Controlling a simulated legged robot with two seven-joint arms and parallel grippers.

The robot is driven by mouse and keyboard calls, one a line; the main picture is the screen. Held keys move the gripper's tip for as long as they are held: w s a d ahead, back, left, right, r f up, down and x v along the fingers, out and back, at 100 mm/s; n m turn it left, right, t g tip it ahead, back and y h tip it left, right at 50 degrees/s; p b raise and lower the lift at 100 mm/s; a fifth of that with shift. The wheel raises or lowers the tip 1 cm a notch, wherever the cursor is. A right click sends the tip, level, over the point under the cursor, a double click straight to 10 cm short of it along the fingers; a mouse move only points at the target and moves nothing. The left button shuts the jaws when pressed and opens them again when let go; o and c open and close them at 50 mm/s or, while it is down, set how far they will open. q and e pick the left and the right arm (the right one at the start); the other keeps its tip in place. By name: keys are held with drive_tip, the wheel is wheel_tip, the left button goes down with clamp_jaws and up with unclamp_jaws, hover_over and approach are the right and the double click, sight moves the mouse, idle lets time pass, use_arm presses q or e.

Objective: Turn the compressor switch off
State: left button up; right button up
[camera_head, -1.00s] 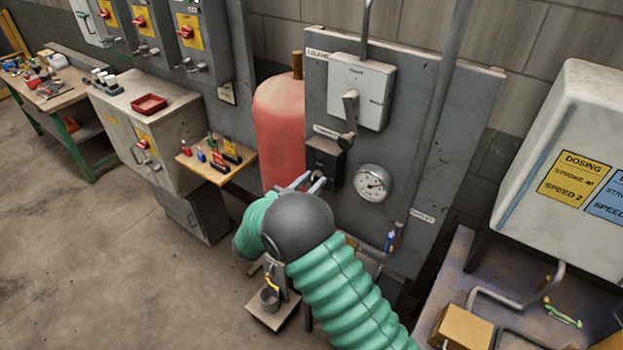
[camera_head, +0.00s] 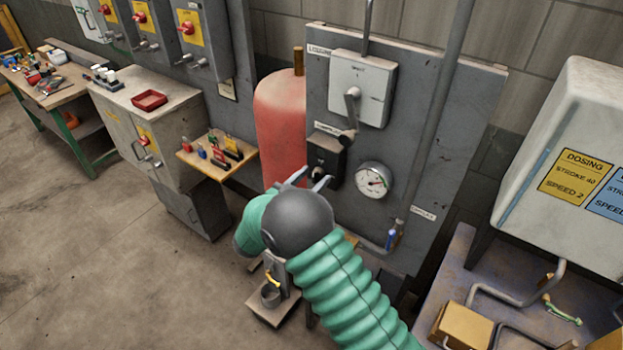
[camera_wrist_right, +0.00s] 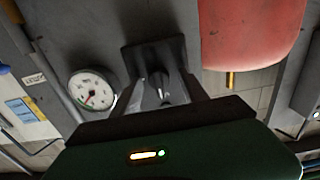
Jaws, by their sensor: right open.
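The switch is a small black box (camera_head: 326,152) on the grey panel, below the white lever box. A label above it is too small to read surely. Its dark knob (camera_head: 318,172) sits low on the box front. My right gripper (camera_head: 309,181) is in front of the knob, fingers apart and pointing at the panel. In the right wrist view the black box (camera_wrist_right: 154,58) is straight ahead, and its knob (camera_wrist_right: 162,82) appears between the two open fingers (camera_wrist_right: 163,95). I cannot tell whether a finger touches it. My left gripper is not in view.
A round gauge (camera_head: 373,180) is right of the switch, and the white lever box (camera_head: 361,88) is above it. A red tank (camera_head: 281,125) stands close on the left. A small shelf (camera_head: 240,158) holds tools. A grey pipe (camera_head: 437,110) runs down the panel.

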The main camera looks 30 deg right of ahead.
drive_tip(key=b+v, duration=0.4)
drive_tip(key=v, duration=1.3)
drive_tip(key=shift+w, duration=0.15)
drive_tip(key=shift+d+f, duration=0.1)
